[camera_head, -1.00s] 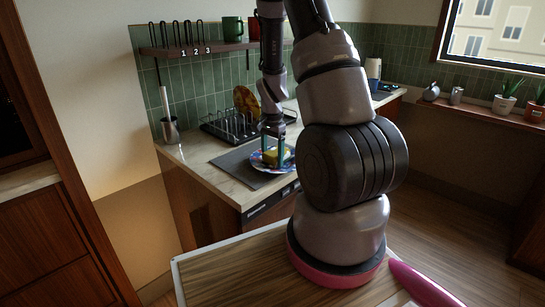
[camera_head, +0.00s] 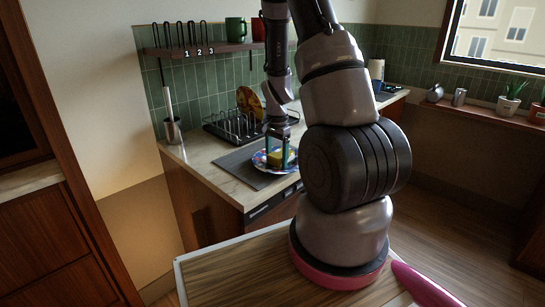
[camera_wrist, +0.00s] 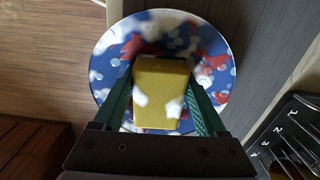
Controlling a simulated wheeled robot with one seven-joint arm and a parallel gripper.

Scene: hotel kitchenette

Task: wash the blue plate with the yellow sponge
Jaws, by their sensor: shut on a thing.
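The blue plate (camera_head: 261,163) lies on a dark grey mat (camera_head: 238,172) on the counter. In the wrist view the plate (camera_wrist: 104,72) is blue with red patches and white foam-like blotches. The yellow sponge (camera_head: 281,158) is between the fingers of my gripper (camera_head: 278,162), over the plate. The wrist view shows my gripper (camera_wrist: 160,102) shut on the sponge (camera_wrist: 160,92), with white foam-like spots on the sponge too. The sponge covers the plate's middle. I cannot tell whether its underside touches the plate.
A black wire dish rack (camera_head: 232,127) with an orange-brown plate (camera_head: 250,101) stands behind the mat. A metal holder (camera_head: 173,131) stands at the counter's left. A shelf (camera_head: 205,48) above bears a green mug (camera_head: 236,29).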

